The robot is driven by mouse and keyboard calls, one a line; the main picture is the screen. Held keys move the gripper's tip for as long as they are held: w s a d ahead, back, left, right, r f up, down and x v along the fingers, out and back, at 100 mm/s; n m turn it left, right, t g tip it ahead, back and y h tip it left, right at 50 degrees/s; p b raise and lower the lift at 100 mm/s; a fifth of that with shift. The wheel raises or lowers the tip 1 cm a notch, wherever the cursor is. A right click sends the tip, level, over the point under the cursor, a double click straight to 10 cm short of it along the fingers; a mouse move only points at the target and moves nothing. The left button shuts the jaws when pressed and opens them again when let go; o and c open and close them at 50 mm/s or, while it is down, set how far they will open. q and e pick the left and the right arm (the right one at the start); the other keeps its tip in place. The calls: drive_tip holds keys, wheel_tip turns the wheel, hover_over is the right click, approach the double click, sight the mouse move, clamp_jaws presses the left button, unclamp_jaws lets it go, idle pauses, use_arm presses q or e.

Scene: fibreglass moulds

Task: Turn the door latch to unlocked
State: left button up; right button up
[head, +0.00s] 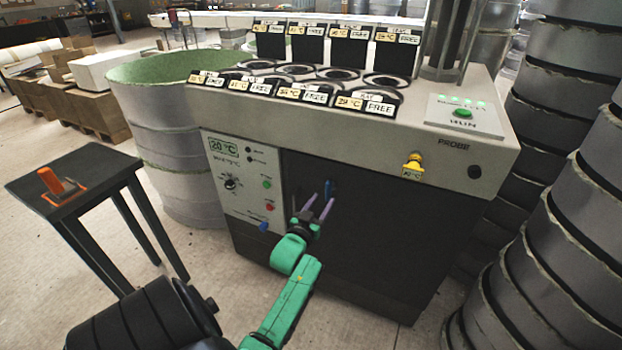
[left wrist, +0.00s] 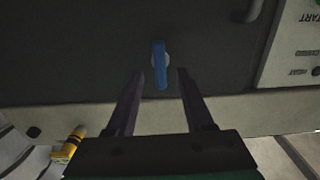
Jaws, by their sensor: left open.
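The door latch (head: 329,188) is a small blue handle on the dark front door (head: 370,235) of the grey machine. In the left wrist view the blue latch (left wrist: 160,65) stands lengthwise, nearly upright in the picture, on a pale round base. My left gripper (head: 318,206) is open in front of the door. In the left wrist view the two purple-grey fingers of my left gripper (left wrist: 160,78) lie either side of the latch's lower end, with a gap on both sides. Whether the fingertips reach the latch in depth is hard to tell. My right gripper is not in view.
A control panel (head: 243,183) with a display, knob and buttons is left of the door. A yellow probe (head: 413,162) sits at the upper right of the front. A dark stand (head: 75,175) with an orange item is at left. Stacked moulds (head: 560,240) crowd the right.

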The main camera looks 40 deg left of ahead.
use_arm(q)
drive_tip(key=v, duration=1)
drive_tip(key=shift+s+d, duration=0.1)
drive_tip(key=shift+d, duration=0.05)
drive_tip(key=s+d+f+m+g+h+p, duration=0.15)
drive_tip(key=d+f, duration=0.25)
drive_tip(key=f, duration=0.4)
drive_tip(key=s+d+f+g+h, duration=0.2)
drive_tip(key=d+f+g, duration=0.1)
drive_tip(key=f, duration=0.5)
drive_tip(key=s+d+f+m+g+h+p, duration=0.15)
drive_tip(key=d+f, duration=0.25)
drive_tip(key=f, duration=0.5)
drive_tip(key=s+f+m+g, duration=0.1)
drive_tip(key=s+f+g, duration=0.2)
drive_tip(key=s, duration=0.6)
drive_tip(key=s+d+f+m+g, duration=0.1)
drive_tip(key=s+f+g, duration=0.2)
drive_tip(key=s+f, duration=0.3)
drive_tip(key=s+d+f+m+g+p, duration=0.1)
drive_tip(key=s+f+g, duration=0.3)
drive_tip(key=s, duration=0.8)
drive_tip(key=shift+f+h, duration=0.4)
drive_tip(key=shift+f, duration=0.3)
